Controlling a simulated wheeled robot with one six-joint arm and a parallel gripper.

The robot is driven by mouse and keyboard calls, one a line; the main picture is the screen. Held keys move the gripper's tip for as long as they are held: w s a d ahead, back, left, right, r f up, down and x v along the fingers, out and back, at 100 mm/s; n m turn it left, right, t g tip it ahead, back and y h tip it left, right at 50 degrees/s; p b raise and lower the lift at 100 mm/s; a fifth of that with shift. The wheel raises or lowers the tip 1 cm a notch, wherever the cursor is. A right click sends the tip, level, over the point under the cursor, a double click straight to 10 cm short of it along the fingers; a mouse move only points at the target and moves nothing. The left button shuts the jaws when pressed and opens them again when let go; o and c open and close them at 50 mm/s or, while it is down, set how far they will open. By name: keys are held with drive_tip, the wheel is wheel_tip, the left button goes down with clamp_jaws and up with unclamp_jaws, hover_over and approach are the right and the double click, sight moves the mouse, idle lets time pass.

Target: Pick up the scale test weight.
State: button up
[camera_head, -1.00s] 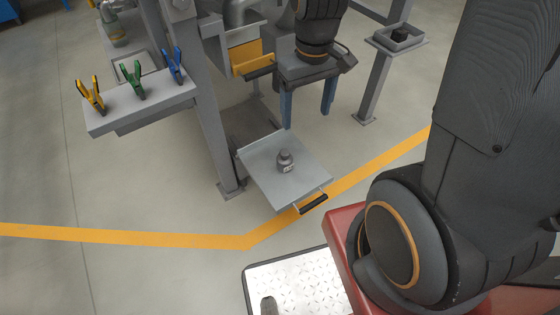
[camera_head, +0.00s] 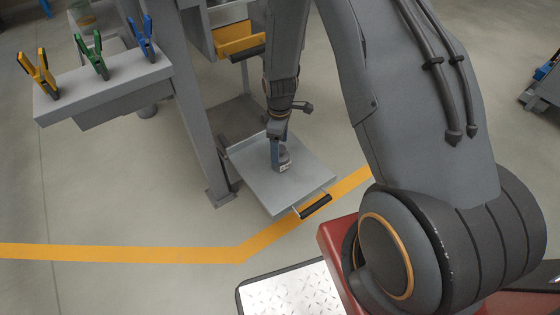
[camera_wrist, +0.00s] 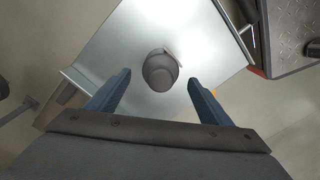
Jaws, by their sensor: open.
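The scale test weight (camera_head: 283,160) is a small grey cylinder with a knob on top. It stands upright on a flat metal tray (camera_head: 300,188) with a black handle. In the wrist view the weight (camera_wrist: 160,70) shows from above, just beyond and between the two blue fingers. My gripper (camera_head: 277,155) is open over the tray, with its fingers at the weight in the head view. The wrist view shows my gripper (camera_wrist: 158,85) with clear gaps on both sides of the weight. The finger in front partly hides the weight in the head view.
A grey shelf (camera_head: 105,92) at the left carries yellow, green and blue clamps. A grey post (camera_head: 190,110) rises at the tray's left. A yellow drawer (camera_head: 236,40) is above and behind the tray. Open floor lies at the front left.

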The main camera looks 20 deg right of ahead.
wheel_tip(320, 180, down, 6)
drive_tip(key=shift+s+d+f+b, duration=0.1)
drive_tip(key=shift+f+b, duration=0.15)
drive_tip(key=shift+b, duration=0.3)
clamp_jaws()
drive_tip(key=shift+r, duration=0.1)
